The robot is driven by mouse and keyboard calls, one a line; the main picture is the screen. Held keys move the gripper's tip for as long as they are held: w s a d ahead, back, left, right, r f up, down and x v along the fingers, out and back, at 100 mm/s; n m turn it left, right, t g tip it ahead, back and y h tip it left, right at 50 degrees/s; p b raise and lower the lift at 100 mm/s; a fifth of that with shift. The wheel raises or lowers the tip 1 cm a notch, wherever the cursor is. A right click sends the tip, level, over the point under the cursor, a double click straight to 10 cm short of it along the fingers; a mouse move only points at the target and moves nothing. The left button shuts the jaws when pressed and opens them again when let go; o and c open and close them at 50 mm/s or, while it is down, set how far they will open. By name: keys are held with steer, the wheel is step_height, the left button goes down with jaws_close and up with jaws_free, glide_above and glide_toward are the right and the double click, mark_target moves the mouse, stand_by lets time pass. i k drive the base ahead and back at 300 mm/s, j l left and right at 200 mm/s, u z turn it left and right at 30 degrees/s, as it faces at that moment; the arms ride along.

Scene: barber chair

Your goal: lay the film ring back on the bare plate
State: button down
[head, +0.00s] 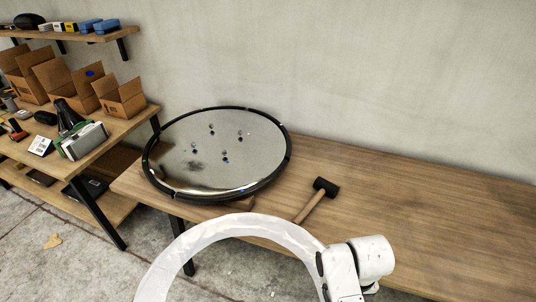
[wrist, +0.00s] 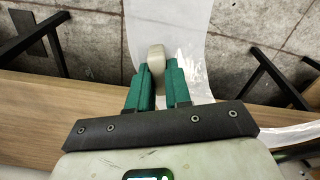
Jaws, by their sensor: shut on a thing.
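The film ring (head: 232,226) is a wide, milky, see-through band. It shows low in the head view, in front of the table edge and apart from the plate; its lower part is out of frame. In the wrist view my gripper (wrist: 160,75) has its green fingers shut on a pale tab, with the film (wrist: 178,22) stretching out beyond them. The bare plate (head: 222,168) is a round, mirror-like disc with a black rim, lying on the bench at its left end. Several small studs stand on its face, with a dark smudge left of centre.
A mallet (head: 316,200) lies on the bench (head: 420,215), right of the plate. The bench further right is clear. At left a second table holds open cardboard boxes (head: 122,99) and tools, with a wall shelf (head: 75,34) above.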

mark_target(218, 142)
steer(key=i+l+u, duration=0.1)
steer(key=u, duration=0.3)
steer(key=i+l+u, duration=0.1)
steer(key=u, duration=0.35)
steer(key=i+l+u, duration=0.15)
steer(key=u, duration=0.25)
steer(key=l+u, duration=0.2)
steer(key=u, duration=0.2)
steer(key=i+l+u, duration=0.15)
steer(key=l, duration=0.6)
steer(key=i+l+u, duration=0.2)
steer(key=l, duration=0.55)
steer(key=l+u, duration=0.15)
steer(key=l, duration=0.55)
steer(key=k, duration=0.05)
